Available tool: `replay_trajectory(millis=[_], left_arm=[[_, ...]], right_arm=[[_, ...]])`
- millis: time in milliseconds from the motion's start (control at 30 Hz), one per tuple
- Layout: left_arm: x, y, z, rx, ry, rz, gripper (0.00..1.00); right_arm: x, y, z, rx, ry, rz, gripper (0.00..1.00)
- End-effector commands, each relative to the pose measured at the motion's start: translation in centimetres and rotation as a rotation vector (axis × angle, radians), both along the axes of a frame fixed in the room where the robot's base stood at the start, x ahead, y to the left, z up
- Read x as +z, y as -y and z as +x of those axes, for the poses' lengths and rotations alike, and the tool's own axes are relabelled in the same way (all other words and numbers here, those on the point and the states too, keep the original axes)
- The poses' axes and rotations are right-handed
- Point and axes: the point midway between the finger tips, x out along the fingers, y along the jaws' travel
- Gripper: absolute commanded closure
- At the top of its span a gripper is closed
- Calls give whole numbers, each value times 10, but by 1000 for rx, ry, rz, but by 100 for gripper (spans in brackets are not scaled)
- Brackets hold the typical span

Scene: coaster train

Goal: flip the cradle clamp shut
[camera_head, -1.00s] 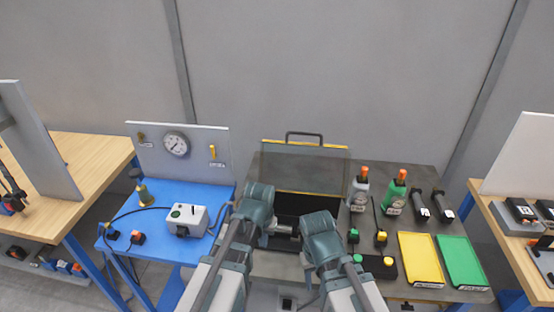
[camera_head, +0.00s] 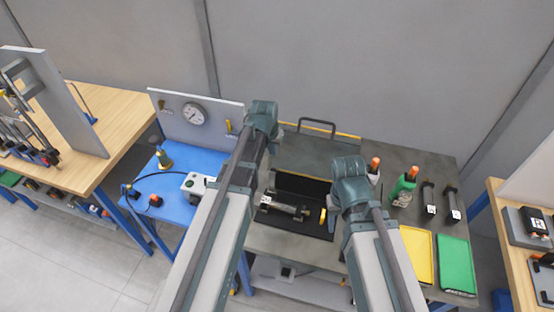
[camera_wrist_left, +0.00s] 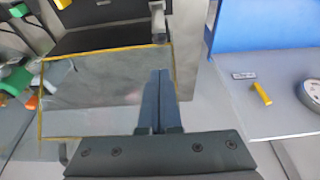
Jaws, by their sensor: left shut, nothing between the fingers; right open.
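A dark cradle with a cylindrical part (camera_head: 285,208) lies in the black open-topped tray (camera_head: 300,232). A small yellow lever (camera_head: 323,216) stands at its right end; I take it for the clamp, but cannot tell its exact position. A yellow piece (camera_wrist_left: 62,4) also shows at the top edge of the left wrist view. My left gripper (camera_wrist_left: 158,75) is shut and empty, in front of the clear panel in that view. In the head view its wrist is up behind the tray, fingers hidden. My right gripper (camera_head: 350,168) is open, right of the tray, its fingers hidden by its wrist.
A clear yellow-edged panel (camera_head: 316,155) with a handle stands behind the tray. A gauge board (camera_head: 190,112) with a yellow lever (camera_wrist_left: 262,93) is on the blue table. Bottles (camera_head: 404,186), black tools (camera_head: 428,198), and yellow (camera_head: 417,255) and green trays (camera_head: 455,265) are at right.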

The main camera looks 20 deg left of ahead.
Motion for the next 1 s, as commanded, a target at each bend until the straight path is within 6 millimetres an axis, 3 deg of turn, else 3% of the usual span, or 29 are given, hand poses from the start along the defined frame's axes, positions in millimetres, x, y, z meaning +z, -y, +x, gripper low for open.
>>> replay_trajectory(millis=[367, 1000], left_arm=[[-11, 0, 3, 0, 0, 0, 100], [-89, 2, 27, 0, -1, 0, 100]], right_arm=[[-11, 0, 0, -1, 0, 0, 50], [-89, 0, 1, 6, 2, -1, 50]])
